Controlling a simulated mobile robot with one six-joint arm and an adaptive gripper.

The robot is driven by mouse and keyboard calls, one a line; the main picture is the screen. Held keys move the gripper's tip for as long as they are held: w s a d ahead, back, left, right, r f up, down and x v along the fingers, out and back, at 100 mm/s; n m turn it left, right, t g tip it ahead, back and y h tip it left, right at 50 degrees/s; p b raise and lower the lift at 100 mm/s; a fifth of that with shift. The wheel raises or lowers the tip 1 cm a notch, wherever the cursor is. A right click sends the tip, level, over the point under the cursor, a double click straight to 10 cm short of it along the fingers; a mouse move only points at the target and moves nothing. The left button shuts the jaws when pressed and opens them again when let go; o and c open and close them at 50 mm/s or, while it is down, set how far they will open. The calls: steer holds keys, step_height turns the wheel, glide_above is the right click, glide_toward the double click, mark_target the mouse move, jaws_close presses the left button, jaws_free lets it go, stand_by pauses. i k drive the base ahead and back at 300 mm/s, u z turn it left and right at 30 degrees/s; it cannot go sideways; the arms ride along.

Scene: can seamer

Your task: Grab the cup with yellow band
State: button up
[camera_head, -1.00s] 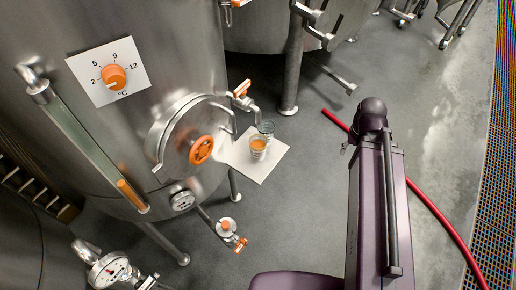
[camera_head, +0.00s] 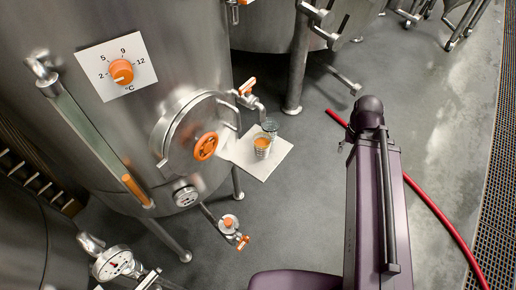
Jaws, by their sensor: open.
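Two small clear cups stand close together on a pale square board beside the round door of the large steel tank, in the middle of the head view. The front cup (camera_head: 262,149) shows orange-yellow near its top; whether this is a band or its contents is too small to tell. The back cup (camera_head: 270,129) looks grey-green, and its lower part is partly hidden by the front cup. No yellow band is clearly readable on either. A purple arm link of mine rises at the right of the cups, apart from them. My gripper is not in view.
The pale board (camera_head: 262,174) has bare room in front of the cups. An orange-handled tap (camera_head: 247,88) projects close behind them. The orange door wheel (camera_head: 205,146) is at their left. A red hose (camera_head: 440,215) crosses the grey floor at the right.

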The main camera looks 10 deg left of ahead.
mark_target(262, 141)
steer(key=u, duration=0.85)
steer(key=k, duration=1.6)
steer(key=z, duration=0.3)
steer(key=i, duration=1)
steer(key=z, duration=0.05)
